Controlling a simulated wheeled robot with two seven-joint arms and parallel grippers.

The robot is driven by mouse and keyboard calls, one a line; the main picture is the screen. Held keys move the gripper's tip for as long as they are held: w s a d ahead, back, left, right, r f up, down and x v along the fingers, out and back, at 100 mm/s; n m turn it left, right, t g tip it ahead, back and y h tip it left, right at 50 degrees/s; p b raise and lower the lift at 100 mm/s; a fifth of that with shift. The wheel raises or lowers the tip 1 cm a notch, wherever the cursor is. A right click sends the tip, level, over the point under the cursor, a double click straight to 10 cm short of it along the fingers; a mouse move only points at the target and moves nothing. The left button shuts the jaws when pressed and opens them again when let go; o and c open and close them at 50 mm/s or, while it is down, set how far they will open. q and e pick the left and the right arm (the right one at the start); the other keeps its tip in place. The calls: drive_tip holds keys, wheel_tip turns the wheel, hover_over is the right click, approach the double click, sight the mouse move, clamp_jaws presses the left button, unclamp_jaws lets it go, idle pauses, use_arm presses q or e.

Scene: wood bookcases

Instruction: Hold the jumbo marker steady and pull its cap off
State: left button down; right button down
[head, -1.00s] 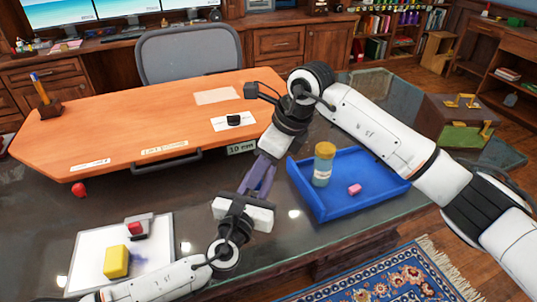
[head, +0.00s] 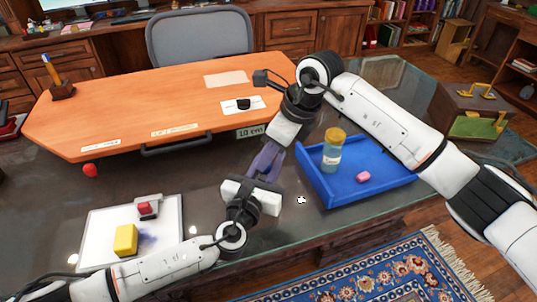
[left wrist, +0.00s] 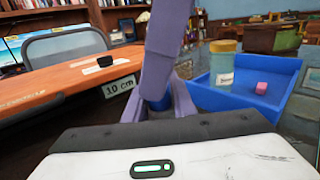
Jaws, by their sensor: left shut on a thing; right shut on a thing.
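The jumbo marker (left wrist: 160,104) shows only as a small dark blue piece between the purple fingers in the left wrist view. The rest of it is hidden by the fingers, and I cannot make out its cap separately. My left gripper (head: 262,170) is shut on the marker from below, over the dark glass tabletop. My right gripper (head: 273,154) comes down from above, shut on the marker's other end, its fingers meeting or overlapping the left ones. In the left wrist view the right gripper's fingers (left wrist: 165,45) cover the upper part. I cannot tell whether cap and body are apart.
A blue tray (head: 378,195) to the right holds a jar (head: 331,152) with a yellow lid and a pink block (head: 363,177). A white board (head: 98,243) at lower left carries a yellow block (head: 125,240). An orange raised desk (head: 190,100) lies behind.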

drive_tip(key=shift+r, duration=0.2)
idle(0.5)
drive_tip(key=shift+r, duration=0.9)
drive_tip(key=shift+r, duration=0.15)
drive_tip(key=shift+r, duration=1.85)
use_arm(q)
drive_tip(key=c, duration=1.4)
unclamp_jaws()
